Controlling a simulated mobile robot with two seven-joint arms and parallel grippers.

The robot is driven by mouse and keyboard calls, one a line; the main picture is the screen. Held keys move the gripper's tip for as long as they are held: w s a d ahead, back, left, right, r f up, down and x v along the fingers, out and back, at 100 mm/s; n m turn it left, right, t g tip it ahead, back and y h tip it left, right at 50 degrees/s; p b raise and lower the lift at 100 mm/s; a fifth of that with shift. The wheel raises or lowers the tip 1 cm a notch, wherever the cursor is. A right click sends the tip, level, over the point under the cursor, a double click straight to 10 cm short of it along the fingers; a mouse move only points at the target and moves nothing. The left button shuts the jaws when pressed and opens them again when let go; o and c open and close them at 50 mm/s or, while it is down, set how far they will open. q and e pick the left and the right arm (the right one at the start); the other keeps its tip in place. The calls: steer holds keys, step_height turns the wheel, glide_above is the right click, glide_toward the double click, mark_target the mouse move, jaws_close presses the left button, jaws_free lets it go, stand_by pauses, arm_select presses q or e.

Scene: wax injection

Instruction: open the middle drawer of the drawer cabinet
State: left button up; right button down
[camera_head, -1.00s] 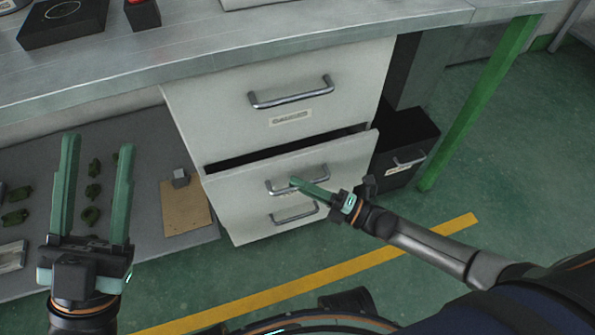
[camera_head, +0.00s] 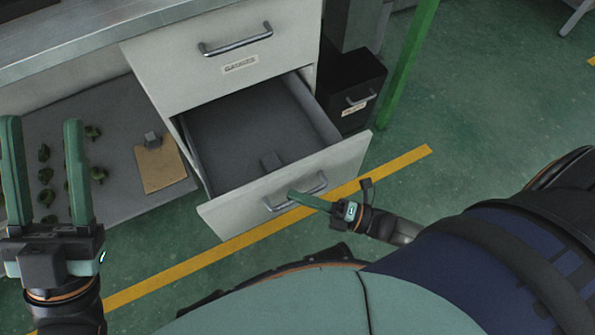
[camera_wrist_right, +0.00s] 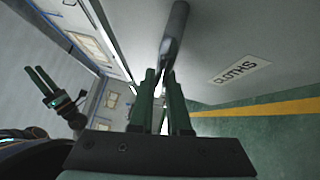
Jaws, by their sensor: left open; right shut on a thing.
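The drawer cabinet (camera_head: 140,55) stands under the workbench. My right gripper (camera_head: 298,196) is shut on the middle drawer's handle (camera_head: 316,186). In the right wrist view the green fingers (camera_wrist_right: 160,95) close on the handle bar (camera_wrist_right: 173,35), beside a label reading "CLOTHS". The top drawer (camera_head: 225,45) is shut. The bottom drawer is hidden behind the middle one. My left gripper (camera_head: 45,175) is open and empty at the left, above the lower shelf.
The lower shelf (camera_head: 118,195) holds several small green pieces, a tan board (camera_head: 160,167) and a grey cube (camera_head: 152,139). A black cabinet (camera_head: 350,85) and a green table leg (camera_head: 408,65) stand right of the drawers. Green floor lies open to the right.

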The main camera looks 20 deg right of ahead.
arm_select(q)
steer(key=shift+s+r, duration=0.15)
steer(key=shift+s, duration=0.35)
arm_select(e)
steer(key=shift+s+d, duration=0.1)
steer(key=shift+s, duration=0.7)
steer(key=c, duration=0.9)
jaws_free()
arm_select(q)
steer(key=shift+r+p, duration=0.35)
steer(key=shift+p, duration=0.05)
arm_select(e)
steer(key=v, duration=1.2)
steer(key=shift+s+d, duration=0.15)
steer(key=shift+s, duration=0.05)
arm_select(q)
steer(key=shift+f, duration=0.1)
